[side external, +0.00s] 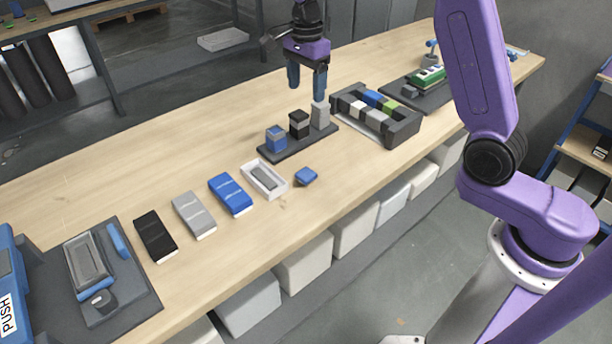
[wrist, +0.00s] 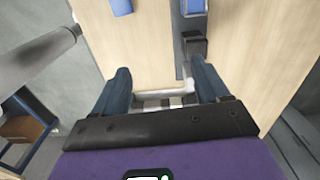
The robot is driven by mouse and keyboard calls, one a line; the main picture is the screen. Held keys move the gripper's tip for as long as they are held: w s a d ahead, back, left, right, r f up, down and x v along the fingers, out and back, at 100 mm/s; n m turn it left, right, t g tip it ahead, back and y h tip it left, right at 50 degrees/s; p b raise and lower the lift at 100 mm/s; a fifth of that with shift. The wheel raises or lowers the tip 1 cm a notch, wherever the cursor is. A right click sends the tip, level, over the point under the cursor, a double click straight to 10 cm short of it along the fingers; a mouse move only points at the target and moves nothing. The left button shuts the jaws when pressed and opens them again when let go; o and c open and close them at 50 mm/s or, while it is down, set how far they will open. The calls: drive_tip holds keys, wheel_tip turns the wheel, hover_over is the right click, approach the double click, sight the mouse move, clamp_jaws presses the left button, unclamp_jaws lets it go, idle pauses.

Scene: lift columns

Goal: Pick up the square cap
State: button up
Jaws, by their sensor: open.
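A small blue square cap (side external: 306,176) lies on the table, in front of a dark stand and right of a white tray. In the wrist view a blue piece that looks like the cap (wrist: 121,7) shows at the top edge. My gripper (side external: 306,86) is open, pointing down above the table near the grey column (side external: 320,116), well behind and above the cap. In the wrist view my gripper (wrist: 161,68) has nothing held between its fingers.
The dark stand (side external: 283,153) carries blue (side external: 276,138), black (side external: 299,124) and grey columns. The white tray (side external: 264,179) holds a grey piece. A dark rack (side external: 404,130) of coloured blocks stands right. Blue (side external: 230,195), grey (side external: 194,215) and black (side external: 155,236) boxes lie left.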

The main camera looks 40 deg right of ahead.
hover_over(306, 173)
wheel_tip(306, 173, down, 18)
drive_tip(key=shift+r, duration=0.15)
drive_tip(key=c, duration=1.1)
